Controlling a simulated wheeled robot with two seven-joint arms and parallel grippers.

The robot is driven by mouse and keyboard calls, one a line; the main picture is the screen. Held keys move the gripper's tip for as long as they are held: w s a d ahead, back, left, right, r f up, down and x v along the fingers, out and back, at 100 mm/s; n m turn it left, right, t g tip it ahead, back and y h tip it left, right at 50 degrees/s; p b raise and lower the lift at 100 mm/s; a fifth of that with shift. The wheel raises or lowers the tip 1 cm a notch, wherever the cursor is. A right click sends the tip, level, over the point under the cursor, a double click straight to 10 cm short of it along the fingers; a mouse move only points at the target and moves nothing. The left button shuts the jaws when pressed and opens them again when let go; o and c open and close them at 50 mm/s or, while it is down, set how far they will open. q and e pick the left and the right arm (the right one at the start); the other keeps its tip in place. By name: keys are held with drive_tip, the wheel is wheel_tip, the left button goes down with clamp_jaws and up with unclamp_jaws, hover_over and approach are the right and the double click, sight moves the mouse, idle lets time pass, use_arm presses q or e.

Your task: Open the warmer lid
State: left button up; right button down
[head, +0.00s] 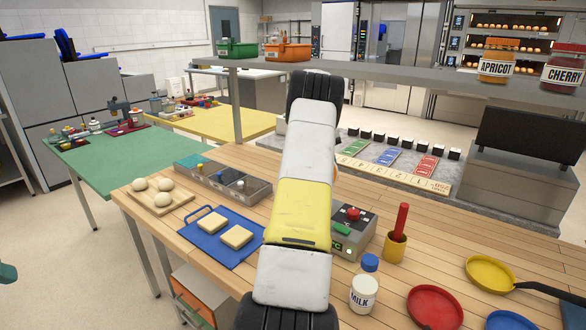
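A grey metal box (515,195) stands at the right end of the counter and looks like the warmer. A dark panel (530,132) rises at its top and may be its lid; I cannot tell whether it is open or shut. One of my arms, white and yellow with black joints, stretches up through the middle of the head view, left of the box and apart from it. No gripper fingers show, so neither gripper's state is visible.
A shelf (400,70) with apricot and cherry jars (497,64) runs above the counter. The milk bottle (364,287), yellow cup (395,246), red plate (434,306) and yellow pan (489,273) crowd the wooden counter front. A blue tray (218,252) holds bread slices at left.

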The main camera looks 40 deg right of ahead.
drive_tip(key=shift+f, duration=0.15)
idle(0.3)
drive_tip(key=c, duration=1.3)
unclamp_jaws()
